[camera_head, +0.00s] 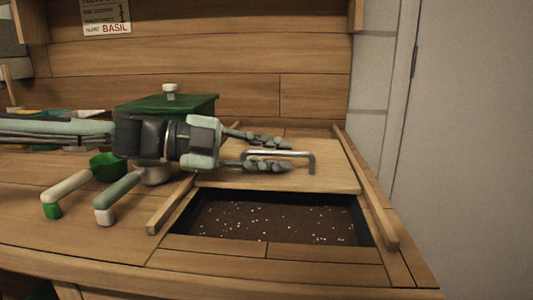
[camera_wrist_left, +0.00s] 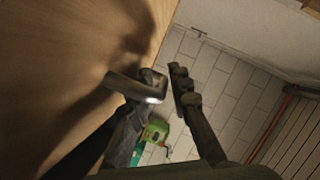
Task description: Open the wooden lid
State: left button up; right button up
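The wooden lid (camera_head: 335,180) lies flat between two wooden rails, set back so that the front of a dark soil bin shows. A grey metal bar handle (camera_head: 300,154) stands on the lid and also shows in the left wrist view (camera_wrist_left: 135,86). My left gripper (camera_head: 275,153) comes in from the left, its fingers apart, one behind and one in front of the handle's left part. In the left wrist view its fingers (camera_wrist_left: 155,105) stand apart, with the handle near the left one; contact is unclear. My right gripper is not in view.
Dark soil with white specks (camera_head: 275,222) fills the bin. Rails run along its left (camera_head: 170,205) and right (camera_head: 370,190). A wooden back panel stands behind.

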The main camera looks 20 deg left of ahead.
aim_at(264, 151)
pick_arm(q)
jog(key=shift+a+r, duration=0.1)
jog(key=shift+v, duration=5.95)
